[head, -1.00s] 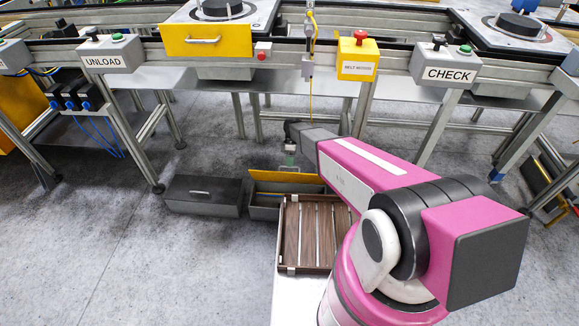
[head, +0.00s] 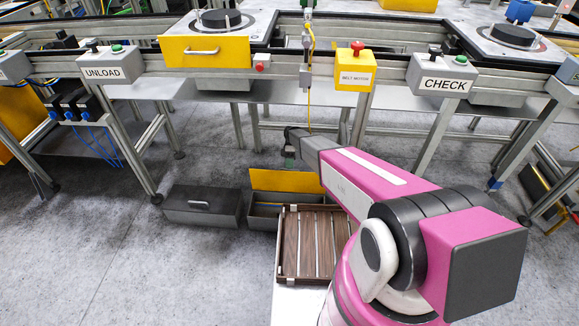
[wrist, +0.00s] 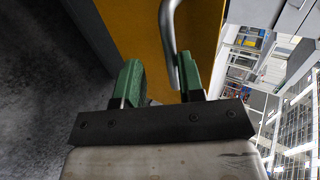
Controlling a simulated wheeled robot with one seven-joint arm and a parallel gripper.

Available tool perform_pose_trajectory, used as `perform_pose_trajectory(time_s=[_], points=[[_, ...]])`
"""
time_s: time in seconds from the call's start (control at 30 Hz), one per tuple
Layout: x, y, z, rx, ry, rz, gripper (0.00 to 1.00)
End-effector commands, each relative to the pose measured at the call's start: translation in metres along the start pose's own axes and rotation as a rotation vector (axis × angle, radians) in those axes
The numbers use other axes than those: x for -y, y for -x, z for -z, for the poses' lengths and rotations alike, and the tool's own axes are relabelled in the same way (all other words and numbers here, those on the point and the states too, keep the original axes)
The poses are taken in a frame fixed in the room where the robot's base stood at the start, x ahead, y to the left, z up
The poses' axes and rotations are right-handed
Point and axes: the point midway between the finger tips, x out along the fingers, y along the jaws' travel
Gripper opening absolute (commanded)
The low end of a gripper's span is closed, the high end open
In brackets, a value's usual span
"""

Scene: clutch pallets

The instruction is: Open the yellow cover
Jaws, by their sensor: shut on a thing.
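The yellow cover (head: 285,180) stands steeply raised at the back of an open grey box (head: 262,222) on the floor. Its yellow face and curved metal handle (wrist: 171,40) fill the top of the wrist view (wrist: 140,22). My gripper (wrist: 160,82) has green fingers at this handle and is shut on it, with the handle's end by the right finger. In the head view my gripper (head: 290,155) is small, near the cover's upper edge, and partly hidden by my arm.
A dark-lidded grey box (head: 203,206) stands left of the open box. A slatted brown wooden tray (head: 281,262) is in front of it. The conveyor frame (head: 390,65) runs above and behind, with legs and a yellow panel (head: 205,49) with a handle.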

Motion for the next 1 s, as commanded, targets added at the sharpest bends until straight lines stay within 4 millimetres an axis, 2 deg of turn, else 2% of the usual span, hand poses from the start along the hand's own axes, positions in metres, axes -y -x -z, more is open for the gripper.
perform_pose_trajectory(time_s=[0.03,0.17,0.2,0.23,0.27,0.87,1.0], points=[[-0.0139,-0.0088,-0.0009,0.004,-0.004,-0.027,0.0],[-0.0137,-0.0089,-0.0008,0.004,-0.003,-0.027,0.0],[-0.0136,-0.0091,-0.0009,0.004,-0.004,-0.026,0.38],[-0.0135,-0.0092,-0.0009,0.004,-0.004,-0.026,0.45],[-0.0134,-0.0092,-0.0009,0.004,-0.004,-0.026,0.48],[-0.0108,-0.008,-0.0016,0.003,-0.006,-0.028,0.42],[-0.004,-0.0044,-0.0018,0.003,-0.006,-0.027,0.38]])
